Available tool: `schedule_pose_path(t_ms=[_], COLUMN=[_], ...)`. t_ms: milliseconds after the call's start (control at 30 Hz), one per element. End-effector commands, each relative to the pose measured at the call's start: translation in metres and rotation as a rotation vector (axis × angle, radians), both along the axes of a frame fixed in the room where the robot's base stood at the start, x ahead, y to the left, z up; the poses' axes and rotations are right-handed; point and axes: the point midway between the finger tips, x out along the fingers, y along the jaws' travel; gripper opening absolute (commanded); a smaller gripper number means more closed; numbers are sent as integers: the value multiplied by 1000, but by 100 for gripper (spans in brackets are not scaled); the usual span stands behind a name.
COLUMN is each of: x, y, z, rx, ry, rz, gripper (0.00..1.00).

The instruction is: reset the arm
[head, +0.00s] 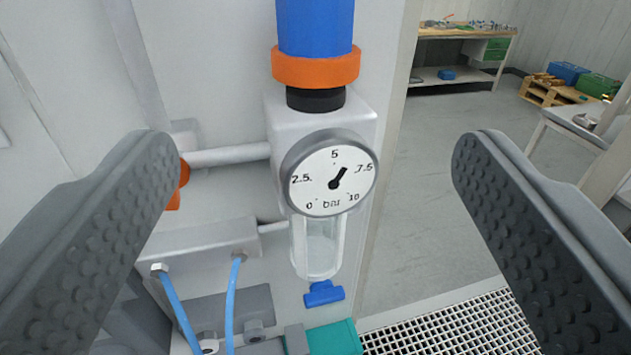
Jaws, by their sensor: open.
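My gripper (315,165) is open and empty. Its two dark grey, studded fingers show at the left and right sides of the head view, wide apart. Between them, and beyond them, is a round pressure gauge (318,187) marked in bar from 0 to 10. Its black needle points up and right, between 5 and 7.5. The gauge sits on a grey regulator block (357,115) with a blue knob (315,27) and an orange ring (316,68) above. A clear bowl (317,248) hangs below, with a blue drain valve (323,293) under it. The fingers appear apart from all of these.
Grey pipes (228,156) and light blue tubes (178,310) run left of the gauge. An orange part (178,185) is partly hidden by the left finger. A teal part (332,338) and floor grating (450,325) lie below. Open floor, a workbench (450,33) and a pallet (548,93) are behind.

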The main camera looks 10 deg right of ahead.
Motion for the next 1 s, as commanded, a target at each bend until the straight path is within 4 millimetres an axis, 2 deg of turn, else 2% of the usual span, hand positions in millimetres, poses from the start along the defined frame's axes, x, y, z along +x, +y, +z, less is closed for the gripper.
schedule_pose_path(t_ms=[200, 733, 867, 1000], x=[-12, -15, -29, -55], y=[3, 6, 23, 54], z=[0, -4, -23, -63], rx=[1, 1, 5, 10], ry=[-1, 1, 5, 15], rz=[0, 3, 14, 39], gripper=[80, 80, 80, 80])
